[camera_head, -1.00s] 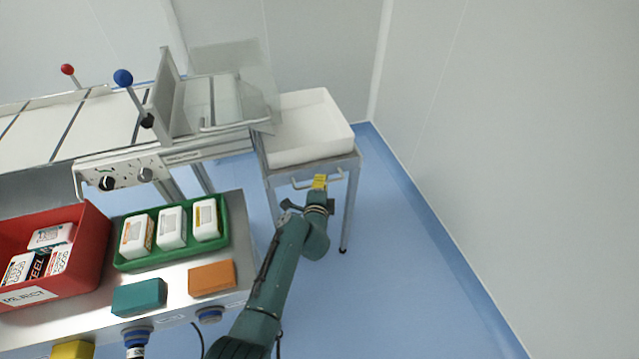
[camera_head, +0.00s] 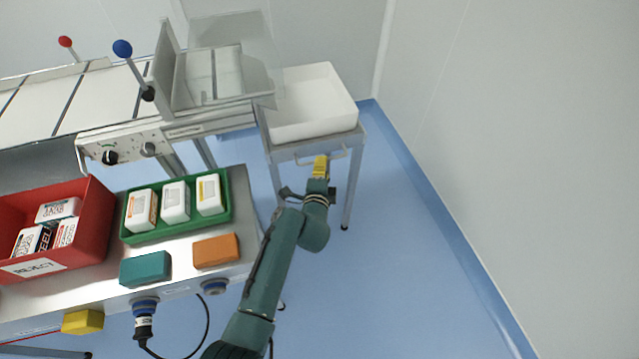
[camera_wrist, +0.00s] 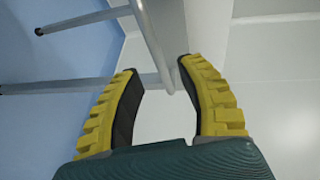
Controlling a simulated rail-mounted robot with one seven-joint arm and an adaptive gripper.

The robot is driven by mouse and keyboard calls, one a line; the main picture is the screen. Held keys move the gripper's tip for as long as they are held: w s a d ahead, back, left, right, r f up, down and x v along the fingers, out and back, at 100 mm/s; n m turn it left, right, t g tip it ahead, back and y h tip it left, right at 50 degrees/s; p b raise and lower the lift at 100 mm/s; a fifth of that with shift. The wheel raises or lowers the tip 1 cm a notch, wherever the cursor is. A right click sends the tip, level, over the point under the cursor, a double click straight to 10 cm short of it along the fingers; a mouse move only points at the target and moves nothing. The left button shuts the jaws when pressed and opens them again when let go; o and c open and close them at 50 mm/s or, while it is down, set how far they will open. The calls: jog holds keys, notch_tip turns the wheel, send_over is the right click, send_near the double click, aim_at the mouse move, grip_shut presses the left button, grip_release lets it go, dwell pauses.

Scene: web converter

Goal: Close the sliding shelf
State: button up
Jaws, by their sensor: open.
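The sliding shelf appears to be the grey metal stand (camera_head: 290,152) under a white bin (camera_head: 310,127), right of the machine. A thin bar handle (camera_head: 338,154) runs along its front. My gripper (camera_head: 320,162) is at this handle, with its yellow fingers pointing toward the stand. In the wrist view the yellow fingers (camera_wrist: 157,72) are apart, and a grey bar (camera_wrist: 152,40) reaches the gap between their tips. I cannot tell whether they touch it. My wrist hides part of the stand's front.
A steel table at lower left holds a red reject bin (camera_head: 92,225), a green tray (camera_head: 180,228) with white packs, and teal (camera_head: 145,269) and orange (camera_head: 216,250) blocks. A clear guard (camera_head: 235,60) adjoins the white bin. Blue floor (camera_head: 400,270) is free at right.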

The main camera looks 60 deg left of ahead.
jog(key=v, duration=0.7)
jog(key=shift+d, duration=0.15)
dwell(0.3)
